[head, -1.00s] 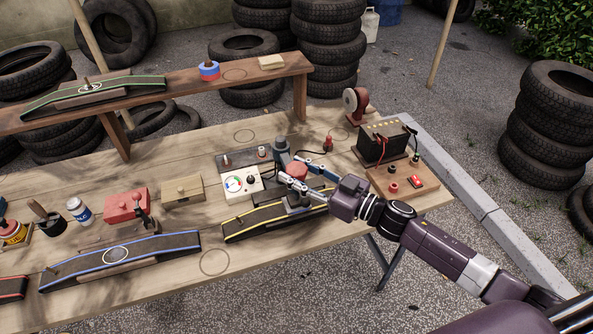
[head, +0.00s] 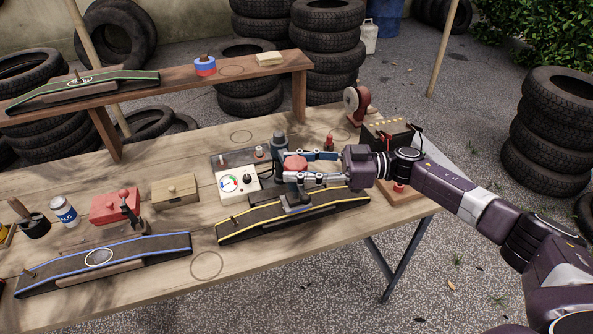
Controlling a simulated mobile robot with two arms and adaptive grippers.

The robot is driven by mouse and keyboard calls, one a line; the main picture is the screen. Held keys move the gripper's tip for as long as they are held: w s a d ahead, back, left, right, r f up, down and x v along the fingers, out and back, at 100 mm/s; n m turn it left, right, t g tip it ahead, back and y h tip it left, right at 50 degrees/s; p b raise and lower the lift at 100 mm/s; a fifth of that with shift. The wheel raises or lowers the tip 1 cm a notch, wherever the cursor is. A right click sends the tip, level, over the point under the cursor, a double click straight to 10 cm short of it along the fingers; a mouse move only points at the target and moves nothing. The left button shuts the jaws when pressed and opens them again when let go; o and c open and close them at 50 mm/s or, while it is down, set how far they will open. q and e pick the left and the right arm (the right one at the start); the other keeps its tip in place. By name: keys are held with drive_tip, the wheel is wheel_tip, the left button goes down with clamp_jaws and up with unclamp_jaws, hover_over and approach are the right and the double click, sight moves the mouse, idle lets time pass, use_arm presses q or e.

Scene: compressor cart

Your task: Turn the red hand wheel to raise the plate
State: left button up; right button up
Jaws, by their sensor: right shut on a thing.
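The red hand wheel (head: 296,163) sits on top of a small grey press with a dark upright column (head: 280,150), right of the table's middle. My right gripper (head: 299,167) comes in from the right, with one finger on the far side of the wheel and one on the near side, and is shut on it. Below it, the lower part of the press (head: 297,200) meets a dark tread strip with yellow edges (head: 245,224). I cannot make out the plate's height, as the fingers cover part of the press. My left gripper is not in view.
A white gauge box (head: 238,182) stands just left of the press. A battery (head: 388,135) and a red grinding-wheel tool (head: 357,104) are behind my right wrist. A wooden box (head: 175,190) and a blue-edged strip (head: 140,258) lie further left. The table front near the ring mark is clear.

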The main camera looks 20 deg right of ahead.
idle(0.4)
drive_tip(key=o, duration=1.2)
drive_tip(key=shift+a, duration=0.1)
drive_tip(key=v, duration=1.2)
drive_tip(key=shift+w, duration=0.1)
